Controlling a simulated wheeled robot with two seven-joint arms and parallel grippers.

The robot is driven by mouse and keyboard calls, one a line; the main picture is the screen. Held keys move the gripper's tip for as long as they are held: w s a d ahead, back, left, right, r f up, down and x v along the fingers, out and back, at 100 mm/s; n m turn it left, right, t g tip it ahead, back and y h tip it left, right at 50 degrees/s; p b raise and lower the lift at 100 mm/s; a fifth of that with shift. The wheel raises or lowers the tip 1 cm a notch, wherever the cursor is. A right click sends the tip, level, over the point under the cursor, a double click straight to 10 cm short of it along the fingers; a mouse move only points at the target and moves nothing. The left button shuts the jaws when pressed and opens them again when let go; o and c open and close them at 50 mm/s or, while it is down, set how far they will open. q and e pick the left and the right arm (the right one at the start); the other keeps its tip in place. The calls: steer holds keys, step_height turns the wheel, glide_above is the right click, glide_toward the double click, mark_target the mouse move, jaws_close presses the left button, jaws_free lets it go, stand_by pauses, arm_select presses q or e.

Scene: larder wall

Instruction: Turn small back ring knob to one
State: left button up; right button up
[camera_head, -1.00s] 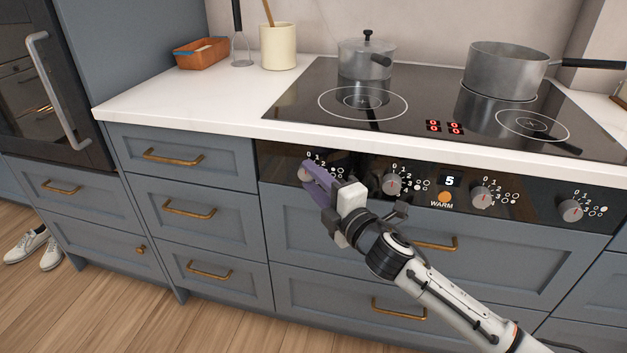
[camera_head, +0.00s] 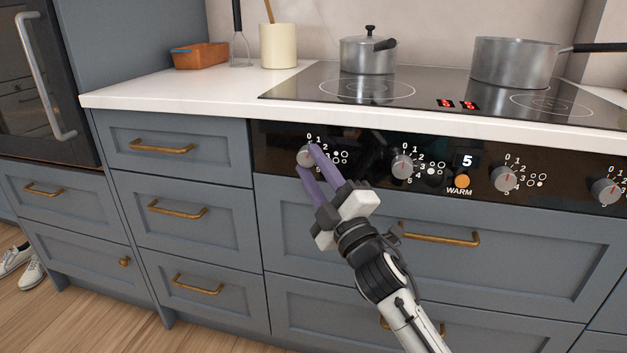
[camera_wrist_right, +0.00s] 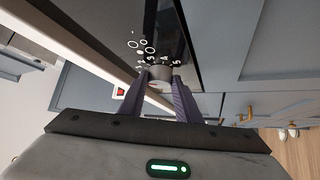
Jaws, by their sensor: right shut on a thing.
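The leftmost round grey knob (camera_head: 303,155) is on the black control panel (camera_head: 370,140). Numbers curve around its right side and a burner-ring symbol is printed beside it. My right gripper (camera_head: 307,158) has its two purple fingers on either side of this knob, shut on it. The right wrist view shows the same knob (camera_wrist_right: 160,74) between the fingertips, with the numbers just beyond. The fingers hide part of the scale, and I cannot read the knob's pointer. My left gripper is not in view.
Other knobs sit to the right: one (camera_head: 403,167), another (camera_head: 504,179), and one (camera_head: 606,191) near the edge. A display reads 5. A lidded pot (camera_head: 368,55) and a saucepan (camera_head: 515,62) stand on the hob. Drawer handles (camera_head: 440,238) stick out below.

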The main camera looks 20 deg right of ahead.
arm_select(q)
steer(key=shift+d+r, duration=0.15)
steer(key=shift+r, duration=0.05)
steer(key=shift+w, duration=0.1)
arm_select(e)
steer(key=o, duration=1.1)
steer(key=shift+c, duration=0.2)
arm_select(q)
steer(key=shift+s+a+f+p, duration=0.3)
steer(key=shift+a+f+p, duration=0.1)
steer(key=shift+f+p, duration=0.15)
arm_select(e)
steer(key=v, duration=1)
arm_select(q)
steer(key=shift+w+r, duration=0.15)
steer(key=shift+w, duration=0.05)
arm_select(e)
steer(key=shift+s+f, duration=0.15)
steer(key=shift+f, duration=0.05)
